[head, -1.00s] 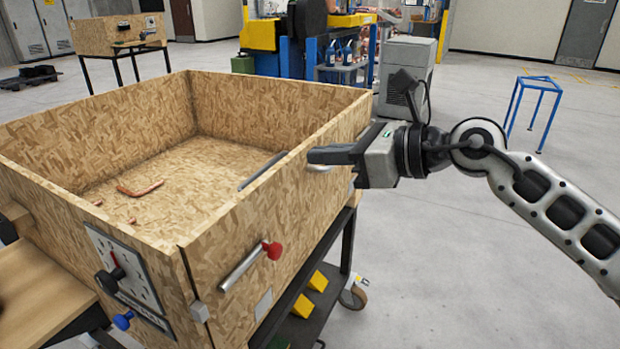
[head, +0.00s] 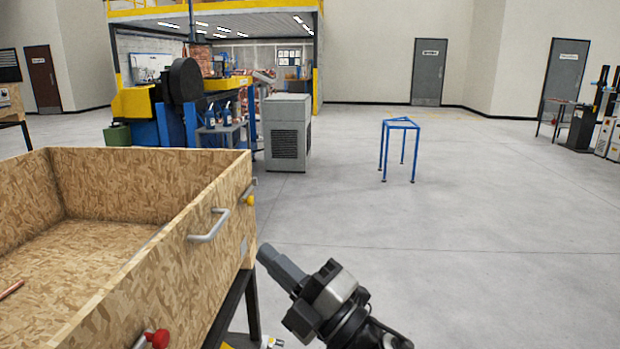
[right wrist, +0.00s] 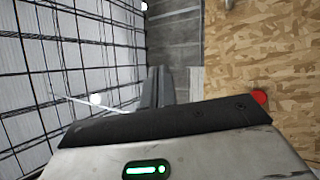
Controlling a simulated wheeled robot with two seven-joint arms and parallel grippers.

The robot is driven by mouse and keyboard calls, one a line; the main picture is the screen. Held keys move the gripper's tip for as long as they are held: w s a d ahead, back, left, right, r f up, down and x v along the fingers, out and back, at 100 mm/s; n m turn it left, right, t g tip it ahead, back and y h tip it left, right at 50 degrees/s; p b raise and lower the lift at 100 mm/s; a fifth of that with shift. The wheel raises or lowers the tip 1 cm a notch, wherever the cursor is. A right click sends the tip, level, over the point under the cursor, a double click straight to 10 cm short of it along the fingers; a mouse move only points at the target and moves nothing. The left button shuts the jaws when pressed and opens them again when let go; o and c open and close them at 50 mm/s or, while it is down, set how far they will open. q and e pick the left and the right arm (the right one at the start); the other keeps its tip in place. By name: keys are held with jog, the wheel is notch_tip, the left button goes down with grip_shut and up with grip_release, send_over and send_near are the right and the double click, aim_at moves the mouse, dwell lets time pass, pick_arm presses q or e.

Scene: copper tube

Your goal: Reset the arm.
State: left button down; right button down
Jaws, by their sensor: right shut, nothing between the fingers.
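My right gripper (head: 279,266) is at the lower middle of the head view, just right of the wooden crate's side wall. It is shut, with nothing held. In the right wrist view its fingers (right wrist: 155,88) are together beside the crate's wooden wall (right wrist: 260,50). My left gripper does not show. The wooden crate (head: 110,185) stands at the lower left on a dark cart. Part of a copper tube (head: 11,289) lies on its floor at the left edge.
The crate's side has a metal handle (head: 209,228) and a red knob (head: 159,338). A grey cabinet (head: 287,120), a blue-framed machine (head: 170,110) and a blue stand (head: 399,128) stand further back. The floor (head: 500,260) on the right is clear.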

jog(key=s+d+f+m+t+h, duration=0.1)
jog(key=s+d+f+m+h, duration=0.2)
jog(key=d+f+m+h, duration=0.55)
jog(key=s+d+f+m+t+h, duration=0.2)
jog(key=d+f+m+h, duration=0.25)
jog(key=f+m, duration=0.7)
jog(key=s+d+f+m+g+h, duration=0.3)
jog(key=s+d+f+m+g, duration=0.2)
jog(key=s+f, duration=0.7)
jog(key=shift+s+d+m, duration=0.35)
jog(key=shift+d+m, duration=0.15)
jog(key=shift+m, duration=0.1)
jog(key=shift+r, duration=0.15)
